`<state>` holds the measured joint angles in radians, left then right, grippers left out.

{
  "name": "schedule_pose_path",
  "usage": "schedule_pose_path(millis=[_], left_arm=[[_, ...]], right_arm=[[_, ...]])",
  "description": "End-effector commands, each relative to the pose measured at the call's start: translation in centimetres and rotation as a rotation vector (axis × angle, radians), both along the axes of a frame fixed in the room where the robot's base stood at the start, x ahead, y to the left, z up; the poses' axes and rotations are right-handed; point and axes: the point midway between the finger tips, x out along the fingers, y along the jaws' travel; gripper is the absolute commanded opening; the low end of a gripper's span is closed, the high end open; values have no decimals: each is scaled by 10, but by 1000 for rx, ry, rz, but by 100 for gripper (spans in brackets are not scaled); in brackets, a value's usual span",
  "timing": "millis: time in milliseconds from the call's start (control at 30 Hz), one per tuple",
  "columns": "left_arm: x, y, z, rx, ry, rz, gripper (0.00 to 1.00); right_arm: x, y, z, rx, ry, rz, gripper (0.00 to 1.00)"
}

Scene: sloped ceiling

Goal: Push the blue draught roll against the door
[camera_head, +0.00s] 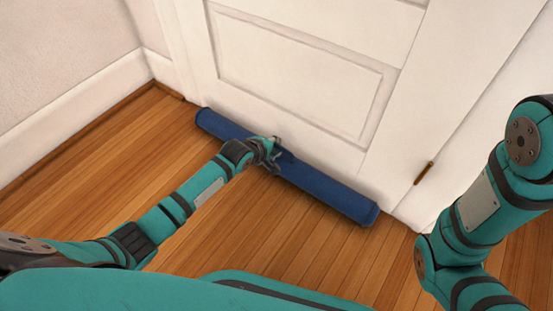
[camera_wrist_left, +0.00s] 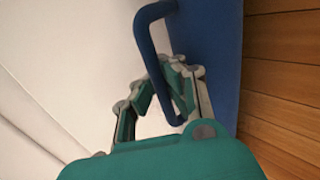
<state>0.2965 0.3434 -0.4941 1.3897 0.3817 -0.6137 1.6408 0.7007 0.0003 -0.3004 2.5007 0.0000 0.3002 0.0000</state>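The blue draught roll (camera_head: 325,187) lies on the floor lengthwise along the foot of the white door (camera_head: 300,85). It is close to the door; I cannot tell if it touches along its whole length. In the left wrist view the roll (camera_wrist_left: 208,45) has a blue loop handle (camera_wrist_left: 146,38). My left gripper (camera_head: 270,150) is at the middle of the roll and hides part of it.
A white skirting board (camera_head: 75,107) runs along the wall at the left. A small brass-coloured fitting (camera_head: 423,173) is at the door's right edge. The wooden floor (camera_head: 240,235) in front of the roll is clear.

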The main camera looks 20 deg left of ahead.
Motion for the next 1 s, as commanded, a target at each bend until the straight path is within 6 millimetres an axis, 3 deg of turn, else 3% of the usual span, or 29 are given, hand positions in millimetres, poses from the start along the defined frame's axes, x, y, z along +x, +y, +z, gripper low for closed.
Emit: schedule_pose_path(millis=[700,1000], left_arm=[[15,0,4,-2,-8,1,0],[14,0,2,-2,-5,0,33]], right_arm=[[1,0,1,0,2,-1,33],[1,0,1,0,2,-1,33]])
